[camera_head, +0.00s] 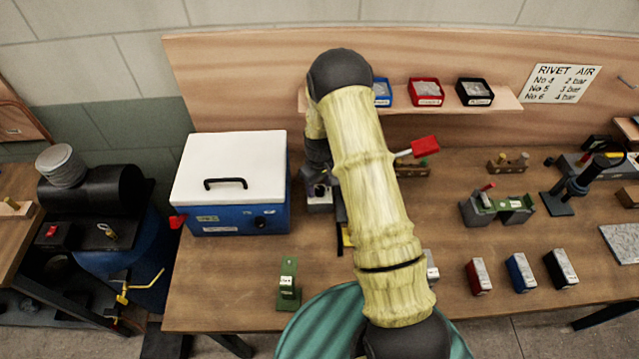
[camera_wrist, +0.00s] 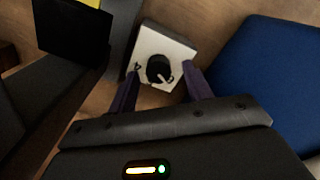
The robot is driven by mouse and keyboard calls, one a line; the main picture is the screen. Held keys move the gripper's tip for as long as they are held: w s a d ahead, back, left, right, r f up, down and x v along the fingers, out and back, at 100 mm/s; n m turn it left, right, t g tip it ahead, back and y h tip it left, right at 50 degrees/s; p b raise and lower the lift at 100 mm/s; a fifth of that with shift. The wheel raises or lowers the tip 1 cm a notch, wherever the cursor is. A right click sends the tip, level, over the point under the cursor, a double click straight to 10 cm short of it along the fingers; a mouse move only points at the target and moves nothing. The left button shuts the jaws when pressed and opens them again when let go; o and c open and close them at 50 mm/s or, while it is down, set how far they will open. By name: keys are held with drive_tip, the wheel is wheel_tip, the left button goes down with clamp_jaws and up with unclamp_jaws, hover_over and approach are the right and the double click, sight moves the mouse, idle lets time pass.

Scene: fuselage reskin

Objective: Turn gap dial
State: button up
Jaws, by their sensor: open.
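The gap dial (camera_wrist: 158,69) is a round black knob with a white pointer mark, in the upper middle of the wrist view. It sits on the pale top face of a small block (camera_wrist: 165,40). My gripper (camera_wrist: 160,73) is open, with one dark finger on each side of the dial. I cannot tell whether the fingers touch it. In the head view a grey block (camera_head: 319,204) shows beside the blue box, partly covered by my arm. The dial and my fingertips are not clear there.
A blue box with a white lid (camera_head: 240,222) stands close on the left. A red-handled lever (camera_head: 424,147) rises right of my arm. A green fixture (camera_head: 497,208) and red (camera_head: 478,277), blue and black blocks stand further right. The front left bench is mostly clear.

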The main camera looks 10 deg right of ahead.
drive_tip(key=shift+d+f, duration=0.1)
drive_tip(key=shift+f, duration=0.25)
drive_tip(key=c, duration=1)
drive_tip(key=shift+o, duration=0.2)
drive_tip(key=shift+m+b, duration=0.4)
drive_tip(key=shift+f+m+b, duration=0.1)
drive_tip(key=shift+m+b, duration=0.55)
drive_tip(key=shift+m, duration=0.25)
drive_tip(key=m+b, duration=0.1)
drive_tip(key=m, duration=0.2)
drive_tip(key=shift+b, duration=0.4)
drive_tip(key=m+b, duration=0.1)
drive_tip(key=m, duration=0.5)
